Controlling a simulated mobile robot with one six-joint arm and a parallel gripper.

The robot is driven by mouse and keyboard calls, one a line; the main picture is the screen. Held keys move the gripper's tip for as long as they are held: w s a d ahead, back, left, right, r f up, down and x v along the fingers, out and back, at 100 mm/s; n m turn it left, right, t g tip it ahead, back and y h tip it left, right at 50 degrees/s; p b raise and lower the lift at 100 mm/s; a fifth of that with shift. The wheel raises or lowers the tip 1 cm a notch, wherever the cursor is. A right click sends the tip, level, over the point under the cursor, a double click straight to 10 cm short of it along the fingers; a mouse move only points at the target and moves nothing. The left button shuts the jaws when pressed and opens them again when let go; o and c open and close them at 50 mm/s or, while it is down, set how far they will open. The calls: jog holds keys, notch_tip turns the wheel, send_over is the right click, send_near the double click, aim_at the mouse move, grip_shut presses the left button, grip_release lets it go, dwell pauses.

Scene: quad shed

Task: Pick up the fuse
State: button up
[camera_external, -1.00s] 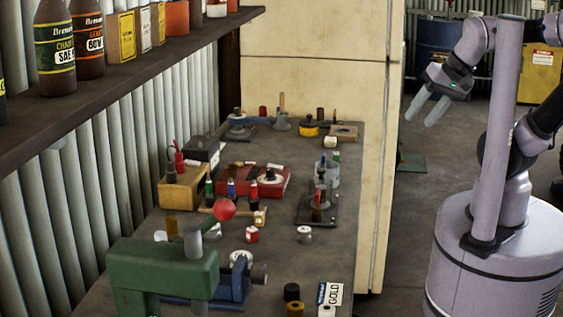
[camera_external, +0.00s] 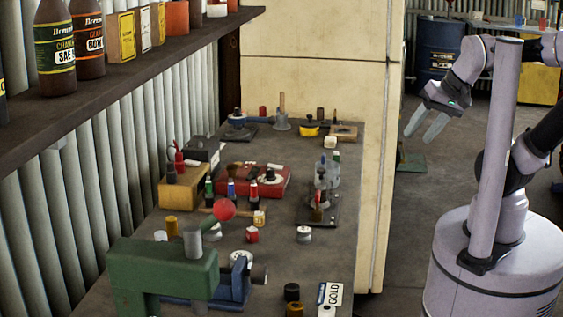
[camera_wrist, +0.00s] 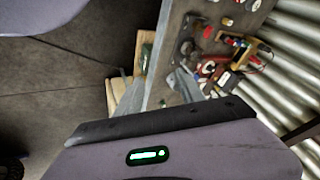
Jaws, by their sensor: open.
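I cannot tell for sure which small part is the fuse. Candidates on the workbench (camera_external: 275,275) are a small red-and-white piece (camera_external: 252,235), a grey-white round piece (camera_external: 304,234) and a pale short cylinder (camera_external: 330,142) near the back. My gripper (camera_external: 418,138) is open and empty, in the air to the right of the bench and in front of the cream cabinet's right edge. In the wrist view my gripper's fingers (camera_wrist: 153,78) stand apart with nothing between them, and the bench (camera_wrist: 160,88) shows beyond them, its small items too small to identify.
A green press-like tool (camera_external: 165,268) stands at the bench's front left. A red box (camera_external: 270,182), a yellow block (camera_external: 182,193) and several small bottles crowd the middle. A shelf (camera_external: 130,65) with bottles overhangs the left side. The cream cabinet (camera_external: 315,95) stands behind. Open floor lies right.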

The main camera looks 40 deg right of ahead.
dwell(0.5)
jog(key=w+d+r+m+g+p, duration=0.1)
jog(key=w+d+r+m+p, duration=0.1)
jog(key=w+m, duration=0.35)
jog(key=w+d+r+m+p, duration=0.2)
jog(key=w, duration=0.7)
jog(key=w+d+r+m+g+p, duration=0.1)
jog(key=w+d+r+m+p, duration=0.2)
jog(key=w, duration=0.5)
jog(key=w+d+f+m+y+p, duration=0.1)
jog(key=w+d+f+m, duration=0.5)
jog(key=w, duration=0.4)
jog(key=m+g+b, duration=0.1)
jog(key=m+b, duration=0.1)
jog(key=m, duration=0.3)
send_over(338, 153)
jog(key=s+d, duration=0.2)
notch_tip(338, 153, down, 17)
jog(key=shift+s+f, duration=0.15)
jog(key=shift+f, duration=0.05)
jog(key=shift+y, duration=0.3)
jog(key=x, duration=0.3)
jog(key=w+b+x, duration=0.1)
jog(key=x, duration=0.2)
jog(key=shift+r+b, duration=0.1)
jog(key=shift+b, duration=0.2)
grip_shut()
